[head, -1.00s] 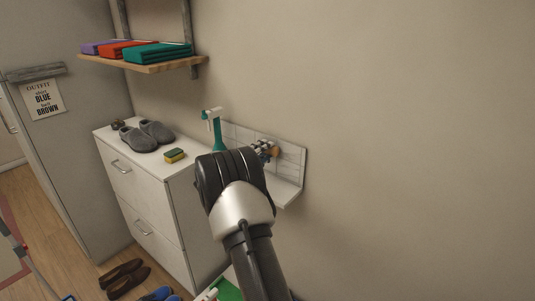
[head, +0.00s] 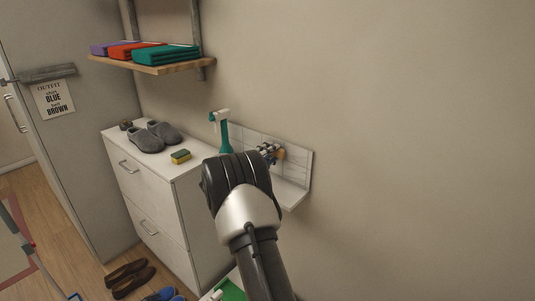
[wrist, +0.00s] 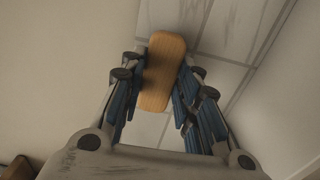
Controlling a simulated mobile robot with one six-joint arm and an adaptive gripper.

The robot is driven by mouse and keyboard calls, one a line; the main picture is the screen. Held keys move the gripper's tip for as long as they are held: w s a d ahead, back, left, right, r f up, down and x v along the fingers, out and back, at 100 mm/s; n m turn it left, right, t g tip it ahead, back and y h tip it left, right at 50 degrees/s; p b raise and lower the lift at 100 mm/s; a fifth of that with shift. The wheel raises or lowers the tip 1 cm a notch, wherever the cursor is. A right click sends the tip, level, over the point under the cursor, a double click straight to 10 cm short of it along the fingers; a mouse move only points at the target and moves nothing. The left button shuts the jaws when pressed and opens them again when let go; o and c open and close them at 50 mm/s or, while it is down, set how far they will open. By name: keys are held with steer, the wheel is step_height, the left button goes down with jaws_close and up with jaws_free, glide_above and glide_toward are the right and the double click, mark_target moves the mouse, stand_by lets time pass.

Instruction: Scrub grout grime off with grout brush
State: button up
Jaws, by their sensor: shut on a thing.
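My gripper (wrist: 162,78) is shut on the grout brush (wrist: 163,62), an orange-tan wooden block held between the blue-padded fingers. In the head view my gripper (head: 270,152) is partly hidden behind my arm, with the brush's tan end (head: 281,154) showing at its right. The brush is close in front of the white tiled panel (head: 300,162) on the wall. I cannot tell whether its bristles, hidden from view, touch the tiles. In the wrist view the panel (wrist: 228,32) has dark grout lines and faint grey smudges.
A green spray bottle (head: 223,134) stands left of the gripper. A wooden shelf (head: 160,68) with folded cloths is above. Shoes (head: 130,278) lie on the floor. The wall at right is bare.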

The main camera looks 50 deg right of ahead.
mark_target(281, 155)
steer(key=shift+s+d, duration=0.15)
steer(key=shift+s, duration=0.8)
steer(key=shift+s+d, duration=0.1)
steer(key=shift+s, duration=0.85)
steer(key=shift+w+a, duration=0.15)
steer(key=shift+w, duration=1.1)
steer(key=shift+w+a, duration=0.15)
steer(key=shift+w, duration=1.1)
steer(key=shift+s+d, duration=0.15)
steer(key=shift+s, duration=1.1)
steer(key=shift+s+d, duration=0.15)
steer(key=shift+s, duration=1.1)
steer(key=a, duration=0.7)
steer(key=shift+s, duration=0.25)
